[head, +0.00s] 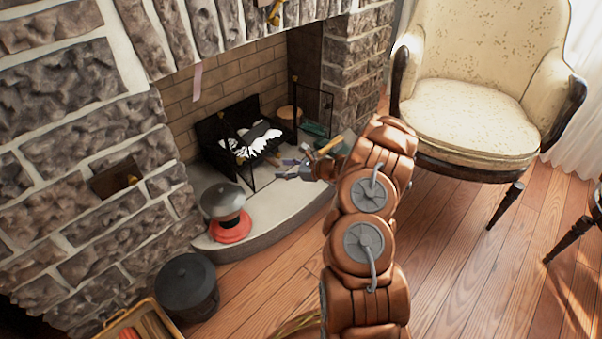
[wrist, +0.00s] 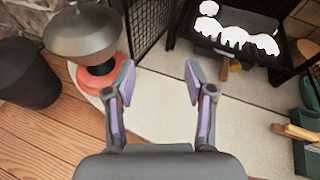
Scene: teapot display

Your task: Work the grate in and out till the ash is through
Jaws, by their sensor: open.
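The black grate (head: 209,134) sits in the fireplace with white ash (head: 255,135) heaped on it. In the wrist view the white ash (wrist: 235,38) lies at the top right, and a short brown handle (wrist: 223,71) sticks out below it. My gripper (head: 283,170) is over the pale hearth, in front of the grate. In the wrist view my gripper (wrist: 159,78) is open, with only bare hearth between its fingers. The handle is apart from it, beyond and to the right of the right finger. The space under the grate is mostly hidden.
Black mesh screen panels (wrist: 146,22) stand beside the grate. A grey domed thing on a red base (head: 231,228) stands on the hearth at left. A dark lidded bucket (head: 187,285) is on the floor. A green container (wrist: 305,155) is at right. An armchair (head: 470,110) stands farther right.

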